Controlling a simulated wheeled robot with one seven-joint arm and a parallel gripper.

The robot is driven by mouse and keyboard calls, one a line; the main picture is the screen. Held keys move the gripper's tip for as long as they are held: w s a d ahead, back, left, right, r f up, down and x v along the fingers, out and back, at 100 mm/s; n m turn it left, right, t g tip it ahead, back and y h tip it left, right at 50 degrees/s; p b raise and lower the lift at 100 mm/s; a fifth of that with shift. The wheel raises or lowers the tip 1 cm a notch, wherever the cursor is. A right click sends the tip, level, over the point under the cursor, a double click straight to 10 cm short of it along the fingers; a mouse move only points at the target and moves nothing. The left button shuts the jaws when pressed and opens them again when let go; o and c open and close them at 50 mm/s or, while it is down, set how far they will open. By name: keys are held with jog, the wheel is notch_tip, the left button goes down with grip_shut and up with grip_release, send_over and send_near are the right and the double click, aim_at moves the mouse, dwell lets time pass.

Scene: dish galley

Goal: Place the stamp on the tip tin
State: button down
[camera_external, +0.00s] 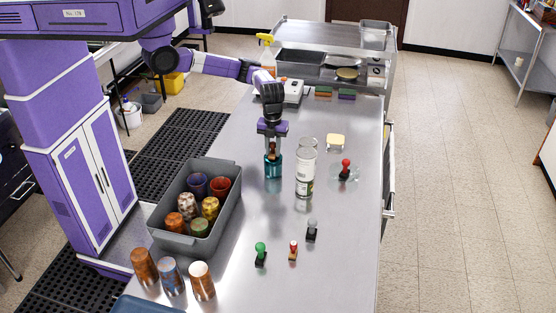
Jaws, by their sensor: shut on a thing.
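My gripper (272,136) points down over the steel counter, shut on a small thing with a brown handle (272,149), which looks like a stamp. A teal container (273,168) stands directly under it; I cannot tell whether the two touch, or whether this is the tip tin. Other stamps stand on the counter: a green-knobbed one (260,251), a small red one (293,250) and a grey one (312,231). A red-knobbed stamp (346,168) stands on a clear dish further right.
A grey bin (178,240) of patterned tumblers is at left, with loose tumblers (172,277) in front. A pale yellow item (336,142) lies behind. The counter's right front is clear.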

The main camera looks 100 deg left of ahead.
jog(key=shift+f, duration=0.15)
jog(key=c, duration=1.2)
grip_release()
notch_tip(320, 180, up, 12)
jog(key=shift+r+b, duration=0.2)
jog(key=shift+b, duration=0.15)
